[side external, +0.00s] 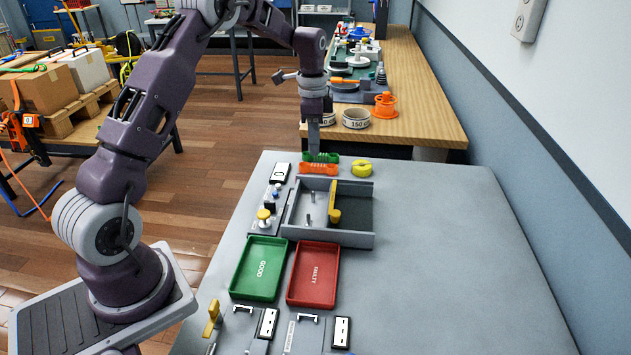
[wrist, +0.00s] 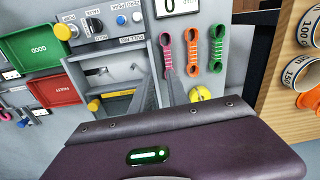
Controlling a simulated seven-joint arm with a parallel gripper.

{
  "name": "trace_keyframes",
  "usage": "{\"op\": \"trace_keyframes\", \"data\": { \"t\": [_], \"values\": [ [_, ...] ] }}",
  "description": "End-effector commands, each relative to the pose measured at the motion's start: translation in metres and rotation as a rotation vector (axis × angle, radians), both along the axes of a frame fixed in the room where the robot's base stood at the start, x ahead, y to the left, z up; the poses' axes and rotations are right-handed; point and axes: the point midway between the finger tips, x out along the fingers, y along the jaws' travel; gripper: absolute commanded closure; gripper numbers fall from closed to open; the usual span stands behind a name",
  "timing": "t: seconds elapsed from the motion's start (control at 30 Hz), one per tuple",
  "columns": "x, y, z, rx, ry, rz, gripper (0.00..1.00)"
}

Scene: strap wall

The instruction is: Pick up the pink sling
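The pink sling (wrist: 167,54) lies on the grey table in the wrist view, leftmost of three slings. The orange sling (wrist: 193,50) and green sling (wrist: 217,48) lie beside it on the right. In the side view I see the green sling (side external: 322,157) and orange sling (side external: 318,169); I cannot make out the pink one there. My gripper (side external: 314,152) points down near the slings in the side view. In the wrist view its two grey fingers (wrist: 161,80) stand apart with nothing visible between them, their tips appearing near the pink sling's lower end.
A grey walled tray (side external: 365,240) with a yellow handle (side external: 334,200) stands nearby. A yellow roll (side external: 361,168) lies right of the slings. Green (side external: 240,291) and red (side external: 333,300) trays are nearer the camera. The table's right side (side external: 450,260) is clear.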

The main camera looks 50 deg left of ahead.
Motion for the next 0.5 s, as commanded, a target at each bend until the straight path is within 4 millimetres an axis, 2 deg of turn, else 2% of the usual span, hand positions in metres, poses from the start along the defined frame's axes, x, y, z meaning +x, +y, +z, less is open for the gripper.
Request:
{"op": "trace_keyframes", "data": {
  "t": [0.03,0.1,0.37,0.5],
  "values": [
    [0.004,0.011,-0.021,-0.006,0.02,-0.025,0.8],
    [0.007,0.02,-0.039,-0.012,0.034,-0.056,0.8],
    [0.01,0.022,-0.076,-0.015,0.044,-0.077,0.8],
    [0.014,0.019,-0.103,-0.014,0.044,-0.075,0.8]
  ]
}}
